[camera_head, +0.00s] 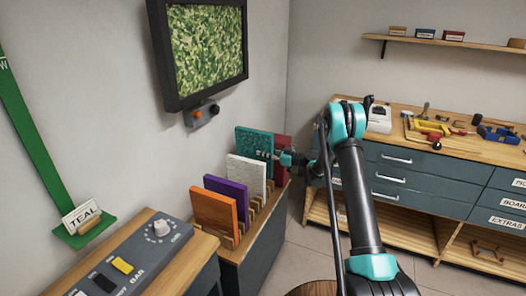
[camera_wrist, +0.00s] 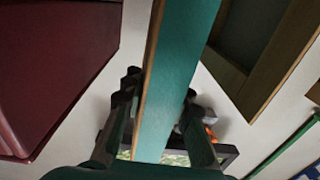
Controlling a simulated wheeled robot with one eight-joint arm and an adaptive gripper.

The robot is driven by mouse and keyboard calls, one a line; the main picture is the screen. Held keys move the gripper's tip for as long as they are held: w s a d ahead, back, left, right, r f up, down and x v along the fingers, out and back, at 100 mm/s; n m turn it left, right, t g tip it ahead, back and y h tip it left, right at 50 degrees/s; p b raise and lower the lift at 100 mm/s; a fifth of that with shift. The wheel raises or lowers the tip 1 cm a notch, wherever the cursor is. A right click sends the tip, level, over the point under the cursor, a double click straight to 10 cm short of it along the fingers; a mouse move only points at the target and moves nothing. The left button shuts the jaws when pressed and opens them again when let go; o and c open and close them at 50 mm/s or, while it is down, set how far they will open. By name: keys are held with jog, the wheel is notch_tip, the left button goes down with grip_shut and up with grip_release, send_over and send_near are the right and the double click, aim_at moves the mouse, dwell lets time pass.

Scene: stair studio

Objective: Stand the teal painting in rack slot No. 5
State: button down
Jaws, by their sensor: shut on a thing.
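The teal painting (camera_head: 254,140) stands upright at the far end of the wooden rack (camera_head: 261,216), between the white painting and the dark red one. My gripper (camera_head: 276,156) is shut on its right edge. The wrist view shows the teal panel (camera_wrist: 177,70) between my two fingers (camera_wrist: 160,88). The panel's lower edge is hidden behind the white painting in the head view, so I cannot tell whether it rests in a slot. No slot numbers are readable.
Orange (camera_head: 214,212), purple (camera_head: 228,195), white (camera_head: 247,174) and dark red (camera_head: 281,153) paintings stand in the rack. A card reading TEAL (camera_head: 82,215) sits on a green ledge. A control box (camera_head: 135,262) is in front. A framed picture (camera_head: 205,50) hangs above.

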jog(key=shift+f, duration=5.2)
jog(key=c, duration=1.2)
grip_release()
jog(key=shift+d, duration=0.1)
